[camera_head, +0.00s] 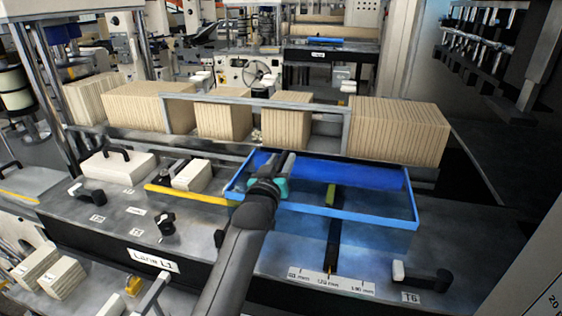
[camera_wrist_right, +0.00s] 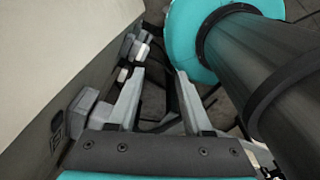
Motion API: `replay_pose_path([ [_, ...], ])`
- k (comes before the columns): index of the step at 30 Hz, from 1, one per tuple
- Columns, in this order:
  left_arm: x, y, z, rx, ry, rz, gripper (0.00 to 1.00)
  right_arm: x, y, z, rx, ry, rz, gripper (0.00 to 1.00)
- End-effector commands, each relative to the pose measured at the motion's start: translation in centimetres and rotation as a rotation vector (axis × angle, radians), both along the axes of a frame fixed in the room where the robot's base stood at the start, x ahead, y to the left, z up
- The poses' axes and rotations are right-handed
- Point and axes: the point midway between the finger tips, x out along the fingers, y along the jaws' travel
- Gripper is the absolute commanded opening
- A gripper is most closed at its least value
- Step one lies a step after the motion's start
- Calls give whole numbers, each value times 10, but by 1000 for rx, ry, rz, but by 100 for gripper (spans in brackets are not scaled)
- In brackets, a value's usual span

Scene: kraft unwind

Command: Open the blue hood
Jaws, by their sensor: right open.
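The blue hood (camera_head: 385,218) is a see-through box with a bright blue rim, sitting on the grey machine deck in the head view. A solid blue panel shows along its far side. My left gripper (camera_head: 279,162) is over the left part of the hood, with its wrist across the near rim. Its fingers are small and partly hidden, so I cannot tell whether they hold anything. My right gripper (camera_wrist_right: 160,88) shows only in the right wrist view. It is open, with no object visible between its fingers, and the hood is not seen there.
Upright stacks of brown card (camera_head: 398,130) stand in a row behind the hood. A yellow bar (camera_head: 185,194) lies left of it. A black handle (camera_head: 428,279) sits at the front right. In the right wrist view, a pale panel (camera_wrist_right: 50,50) stands close at left.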

Motion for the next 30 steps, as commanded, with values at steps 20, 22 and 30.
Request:
replay_pose_path([
  [20, -26, 5, -1, 1, 2, 0, 52, -2, -3, 3, -4, 3, 2, 50],
  [22, -35, 7, -1, 3, 3, 0, 52, -2, -3, 4, -4, 4, 2, 50],
  [30, -73, 14, -1, 1, 2, 0, 52, -2, -3, 5, -4, 4, 1, 50],
])
